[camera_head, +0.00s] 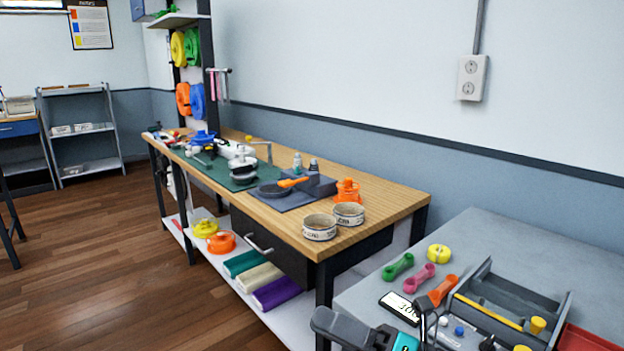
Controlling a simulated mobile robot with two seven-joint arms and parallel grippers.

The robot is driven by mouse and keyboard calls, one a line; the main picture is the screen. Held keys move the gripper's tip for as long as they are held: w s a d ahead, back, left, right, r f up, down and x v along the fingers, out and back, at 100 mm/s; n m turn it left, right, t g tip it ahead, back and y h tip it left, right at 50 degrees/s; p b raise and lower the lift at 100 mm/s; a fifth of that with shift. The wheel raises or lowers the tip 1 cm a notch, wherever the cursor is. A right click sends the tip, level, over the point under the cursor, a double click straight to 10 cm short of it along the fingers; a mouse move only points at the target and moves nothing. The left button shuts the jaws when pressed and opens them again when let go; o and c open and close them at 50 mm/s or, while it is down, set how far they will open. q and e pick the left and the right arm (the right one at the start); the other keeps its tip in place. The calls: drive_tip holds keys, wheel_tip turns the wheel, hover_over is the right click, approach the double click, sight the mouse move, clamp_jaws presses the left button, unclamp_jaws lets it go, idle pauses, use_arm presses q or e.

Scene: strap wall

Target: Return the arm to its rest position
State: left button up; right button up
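My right gripper (372,334) seems to be the dark grey and black shape at the bottom edge, in front of the grey table (500,232). The frame's lower edge cuts it off. My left gripper is not in view.
A wooden workbench (385,205) with several items stands beyond. Open floor (100,260) lies left.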

drive_tip(key=s+d+f+m+t+h, duration=0.1)
drive_tip(key=d+f+m+t+h, duration=0.5)
drive_tip(key=m, duration=0.7)
drive_tip(key=d+f+m+t+h, duration=0.35)
drive_tip(key=f+m+h, duration=0.35)
drive_tip(key=m, duration=0.6)
drive_tip(key=s+d+f+m+g+h, duration=0.2)
drive_tip(key=s+f+m+g, duration=0.1)
drive_tip(key=s+f+m, duration=0.2)
drive_tip(key=s+d+f+m+g+h+p, duration=0.1)
drive_tip(key=s+d+f+m+g+h, duration=0.2)
drive_tip(key=s+f+m, duration=0.2)
wheel_tip(320, 180, down, 3)
drive_tip(key=shift+s+d+f, duration=0.2)
drive_tip(key=shift+s+d, duration=0.05)
drive_tip(key=shift+s, duration=0.75)
drive_tip(key=shift+c, duration=0.4)
